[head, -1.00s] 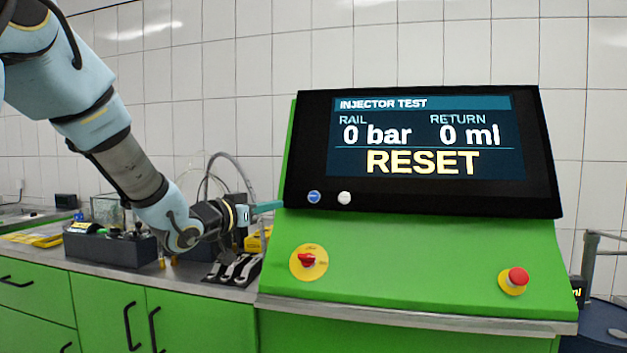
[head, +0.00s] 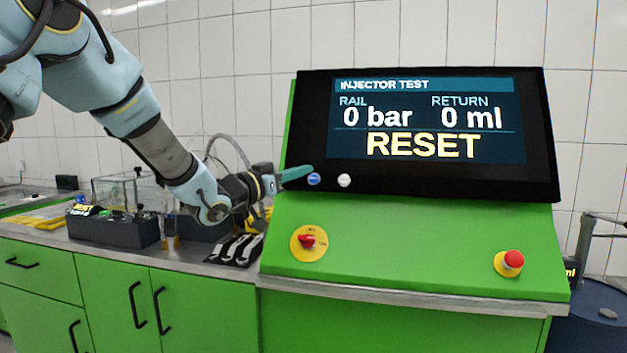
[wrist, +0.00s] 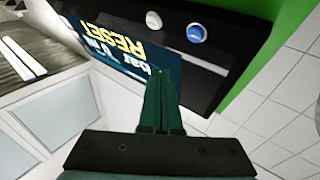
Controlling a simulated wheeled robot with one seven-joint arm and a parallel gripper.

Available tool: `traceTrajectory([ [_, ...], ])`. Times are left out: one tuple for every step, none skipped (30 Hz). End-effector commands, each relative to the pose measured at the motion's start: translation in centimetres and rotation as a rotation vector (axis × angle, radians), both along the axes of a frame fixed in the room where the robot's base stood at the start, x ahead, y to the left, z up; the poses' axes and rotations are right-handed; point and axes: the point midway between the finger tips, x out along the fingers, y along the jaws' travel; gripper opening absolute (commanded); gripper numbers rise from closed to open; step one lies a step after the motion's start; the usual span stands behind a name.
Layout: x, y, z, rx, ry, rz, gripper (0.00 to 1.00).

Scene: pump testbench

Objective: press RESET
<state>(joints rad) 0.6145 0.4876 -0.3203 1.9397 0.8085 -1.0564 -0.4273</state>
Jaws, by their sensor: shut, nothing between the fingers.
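The tester's black display panel (head: 545,130) shows "RESET" in large yellow letters, with rail 0 bar and return 0 ml above. Below the screen at the panel's lower left sit a blue button (head: 314,179) and a white button (head: 345,180). Both also show in the wrist view, the blue one (wrist: 196,33) right of the white one (wrist: 153,20); their small markings are unreadable. My gripper (head: 308,171) is shut and empty, its green fingers pointing at the panel. In the head view the tips appear just up-left of the blue button; contact cannot be told.
The green sloped console carries a red rotary switch (head: 307,241) on a yellow plate and a red emergency stop (head: 514,259). Left of it, the bench holds a dark tool block (head: 115,232) and a black mat with silver tools (head: 236,249). A blue drum (head: 600,315) stands at right.

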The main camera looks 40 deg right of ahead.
Motion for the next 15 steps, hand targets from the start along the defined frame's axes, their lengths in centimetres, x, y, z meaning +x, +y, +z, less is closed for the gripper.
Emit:
traceTrajectory([
  [0.4, -0.6, -0.4, 0.0, 0.001, 0.0, 0.0],
  [0.6, -1.0, -0.6, 0.0, 0.001, 0.0, 0.0],
  [0.8, -1.4, -0.8, 0.0, 0.001, -0.001, 0.0],
  [1.0, -1.7, -1.0, -0.001, 0.001, -0.001, 0.0],
  [1.2, -2.0, -1.2, 0.0, 0.002, -0.001, 0.0],
  [1.5, -2.4, -1.4, -0.001, 0.001, -0.001, 0.0],
  [1.7, -2.7, -1.6, 0.0, 0.001, -0.001, 0.0],
  [1.8, -2.9, -1.8, 0.0, 0.001, -0.001, 0.0],
  [2.1, -3.3, -1.9, -0.001, 0.0, 0.0, 0.0],
  [2.2, -3.5, -2.1, 0.0, 0.0, 0.0, 0.0],
  [2.3, -3.7, -2.2, 0.0, 0.0, 0.0, 0.0],
  [2.5, -3.9, -2.2, -0.001, 0.0, -0.001, 0.0],
  [2.6, -4.1, -2.3, -0.001, -0.001, -0.001, 0.0],
  [2.6, -4.2, -2.4, -0.001, -0.001, -0.001, 0.0],
  [2.7, -4.3, -2.4, -0.001, -0.001, -0.001, 0.0],
])
